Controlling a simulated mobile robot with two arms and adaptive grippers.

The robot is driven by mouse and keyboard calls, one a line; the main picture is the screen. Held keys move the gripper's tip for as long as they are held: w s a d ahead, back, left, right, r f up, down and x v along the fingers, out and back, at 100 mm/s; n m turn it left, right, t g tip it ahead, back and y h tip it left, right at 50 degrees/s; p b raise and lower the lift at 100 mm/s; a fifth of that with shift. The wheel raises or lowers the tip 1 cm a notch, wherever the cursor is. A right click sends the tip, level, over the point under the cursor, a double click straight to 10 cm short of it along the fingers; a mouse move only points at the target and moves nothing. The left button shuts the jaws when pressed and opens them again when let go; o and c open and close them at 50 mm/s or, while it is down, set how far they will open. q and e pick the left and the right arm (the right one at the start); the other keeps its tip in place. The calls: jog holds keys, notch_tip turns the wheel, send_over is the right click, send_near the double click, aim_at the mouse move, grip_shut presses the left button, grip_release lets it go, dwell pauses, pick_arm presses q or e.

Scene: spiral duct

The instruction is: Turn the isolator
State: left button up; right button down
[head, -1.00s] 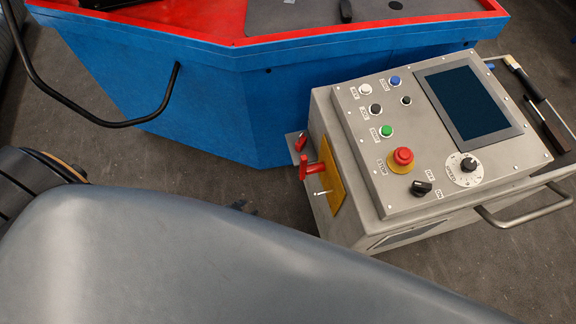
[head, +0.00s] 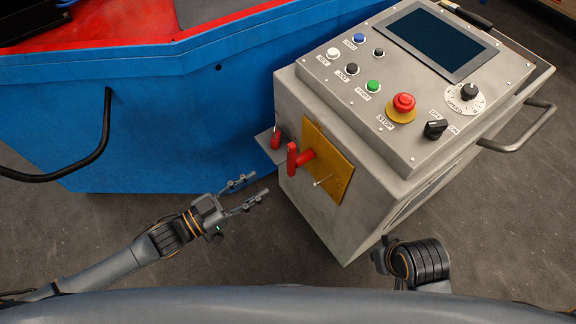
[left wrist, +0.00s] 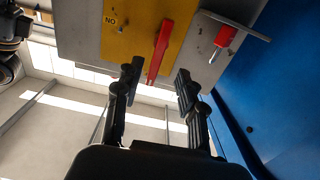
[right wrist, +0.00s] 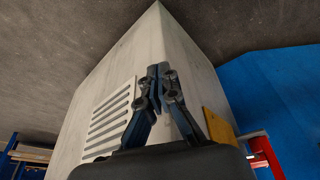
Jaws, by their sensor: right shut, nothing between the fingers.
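The isolator is a red handle (head: 294,160) on a yellow plate (head: 340,172), on the side of the grey control cabinet (head: 330,210). In the left wrist view the handle (left wrist: 160,50) stands nearly upright, slightly slanted, between the directions of the two fingers. My left gripper (head: 260,184) is open and empty, left of the handle and apart from it in the head view. My right gripper (right wrist: 160,70) is shut and empty, in front of the cabinet's corner. In the head view its fingers are mostly hidden.
A smaller red part (head: 276,138) sits on a bracket beside the handle. A blue machine (head: 180,110) with a black rail (head: 104,135) stands at left. Dark floor is clear between gripper and cabinet.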

aim_at(288, 167)
pick_arm(q)
jog(key=b+x, duration=0.1)
jog(key=x, duration=0.9)
jog(key=shift+w+d, duration=0.4)
jog(key=shift+d, duration=0.1)
pick_arm(e)
jog(key=shift+v, duration=1.45)
jog(key=shift+s+d, duration=0.1)
jog(key=shift+s, duration=0.05)
pick_arm(q)
grip_shut()
